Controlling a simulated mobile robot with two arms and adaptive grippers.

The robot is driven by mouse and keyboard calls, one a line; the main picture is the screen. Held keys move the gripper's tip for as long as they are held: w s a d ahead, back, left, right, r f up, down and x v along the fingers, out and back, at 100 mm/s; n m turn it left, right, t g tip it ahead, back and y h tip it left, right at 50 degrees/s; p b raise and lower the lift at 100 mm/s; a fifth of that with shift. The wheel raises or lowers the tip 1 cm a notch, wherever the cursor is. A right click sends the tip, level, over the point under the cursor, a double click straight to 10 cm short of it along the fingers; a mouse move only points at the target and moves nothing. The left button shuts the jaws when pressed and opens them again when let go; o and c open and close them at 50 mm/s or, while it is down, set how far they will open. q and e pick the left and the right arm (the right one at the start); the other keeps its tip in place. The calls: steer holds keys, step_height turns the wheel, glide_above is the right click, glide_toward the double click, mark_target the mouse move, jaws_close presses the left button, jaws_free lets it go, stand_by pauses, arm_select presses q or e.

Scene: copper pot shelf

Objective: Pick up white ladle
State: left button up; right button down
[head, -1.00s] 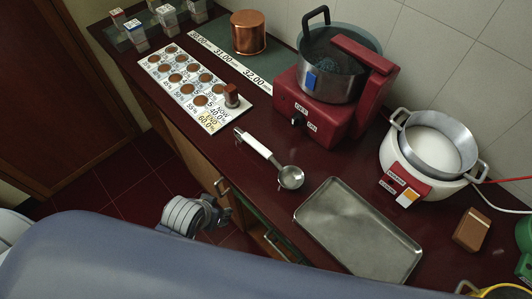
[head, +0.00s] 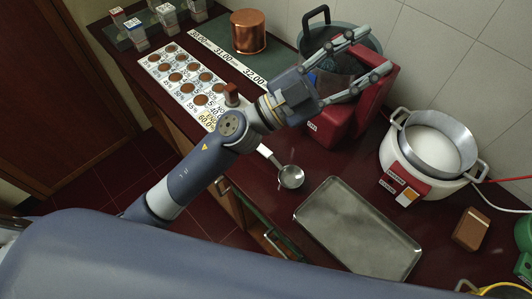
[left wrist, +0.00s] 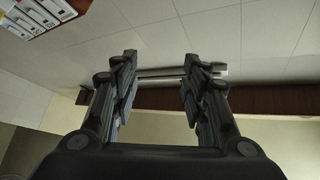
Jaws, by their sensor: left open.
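The white ladle lies on the dark red counter. Its metal bowl (head: 290,176) shows, and a short stretch of its white handle; the rest of the handle is hidden behind my left arm. My left gripper (head: 368,52) is open and empty, in front of the red machine and its pot, up and to the right of the ladle in the head view. In the left wrist view its two fingers (left wrist: 161,62) stand apart with nothing between them, and the ladle is not seen there. My right gripper is not in view.
A metal tray (head: 312,222) lies right of the ladle bowl. The red machine (head: 330,121) with a pot stands behind, and a white cooker (head: 396,162) stands at right. A card with copper discs (head: 161,67) and a copper pot (head: 248,33) are at back left.

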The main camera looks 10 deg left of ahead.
arm_select(q)
steer(key=s+d+f+m+g, duration=0.55)
steer(key=m+g, duration=0.25)
steer(key=g, duration=0.2)
steer(key=n+g+y, duration=0.2)
steer(key=y, duration=1.8)
glide_toward(266, 151)
steer(key=shift+w+f, duration=0.15)
steer(key=shift+f, duration=0.05)
step_height(266, 151, down, 5)
steer(key=shift+a+r+p, duration=0.1)
steer(key=shift+r+p, duration=0.1)
steer(key=shift+p, duration=0.55)
steer(key=shift+f+p, duration=0.4)
steer(key=shift+f, duration=0.1)
steer(key=f, duration=0.1)
steer(key=f+p, duration=0.1)
steer(key=f, duration=0.1)
steer(key=shift+s+d+f+p, duration=0.25)
steer(key=shift+s+f+p, duration=0.1)
steer(key=shift+f, duration=0.5)
jaws_close()
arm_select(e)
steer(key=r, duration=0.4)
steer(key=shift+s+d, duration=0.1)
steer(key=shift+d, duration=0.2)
